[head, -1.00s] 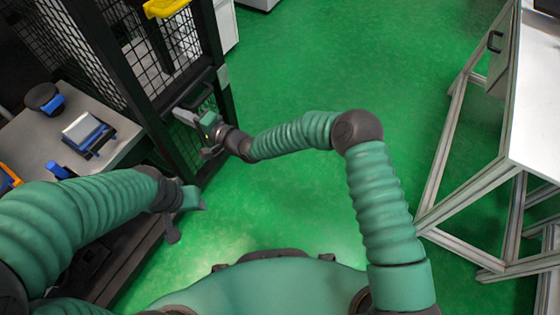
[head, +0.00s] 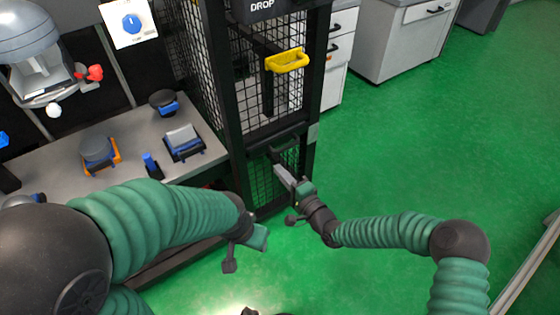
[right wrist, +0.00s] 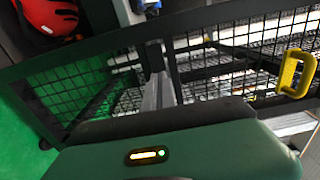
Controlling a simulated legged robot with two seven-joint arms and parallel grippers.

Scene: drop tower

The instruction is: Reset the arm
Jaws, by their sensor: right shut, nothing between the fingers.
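My right gripper (head: 284,176) is shut and empty. My left gripper (head: 258,238) hangs over the floor at the tower's lower left, apart from the right one. Its fingers are turned away, so their state is hidden.
A yellow handle (head: 287,61) sits on the tower's upper door. A grey bench (head: 125,135) with several small devices stands left of the tower. White cabinets (head: 400,40) stand behind. Green floor (head: 430,140) is open on the right.

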